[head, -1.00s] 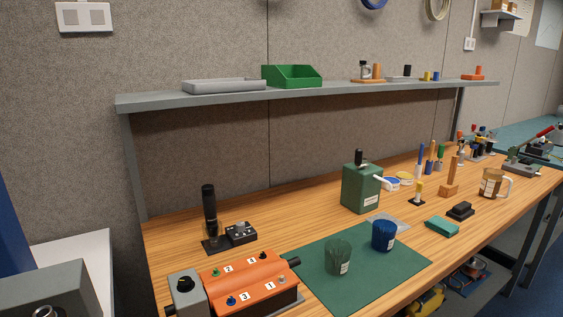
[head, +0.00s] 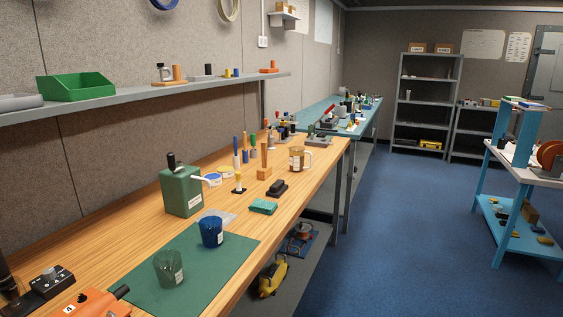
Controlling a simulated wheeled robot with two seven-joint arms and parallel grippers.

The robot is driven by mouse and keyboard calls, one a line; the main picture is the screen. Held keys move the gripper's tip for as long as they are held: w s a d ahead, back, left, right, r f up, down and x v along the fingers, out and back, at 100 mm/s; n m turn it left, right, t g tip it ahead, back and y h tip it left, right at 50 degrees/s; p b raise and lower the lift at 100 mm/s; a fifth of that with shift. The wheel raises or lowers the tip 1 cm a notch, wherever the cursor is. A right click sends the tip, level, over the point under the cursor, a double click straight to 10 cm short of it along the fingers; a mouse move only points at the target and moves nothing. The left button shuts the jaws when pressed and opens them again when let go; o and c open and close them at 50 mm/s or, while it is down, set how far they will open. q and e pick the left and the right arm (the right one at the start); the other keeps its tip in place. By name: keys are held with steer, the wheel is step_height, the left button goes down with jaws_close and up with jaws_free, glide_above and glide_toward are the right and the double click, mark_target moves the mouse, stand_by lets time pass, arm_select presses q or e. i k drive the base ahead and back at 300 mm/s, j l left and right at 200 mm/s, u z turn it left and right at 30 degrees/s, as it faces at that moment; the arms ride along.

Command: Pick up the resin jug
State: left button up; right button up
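An amber see-through jug (head: 297,158) with a pale label and a handle on its right side stands upright near the far end of the wooden bench (head: 110,218). It looks like the resin jug, but its label is too small to read. Nothing touches it that I can see. Neither of my grippers shows in the head view.
A wooden block with an upright handle (head: 264,173) and a black block (head: 277,188) stand near the jug. A green pump can (head: 181,190), blue cup (head: 212,232) and green cup (head: 169,268) stand nearer. Blue floor (head: 400,230) lies open right of the bench.

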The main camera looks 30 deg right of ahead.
mark_target(297, 154)
steer(key=z, duration=1.1)
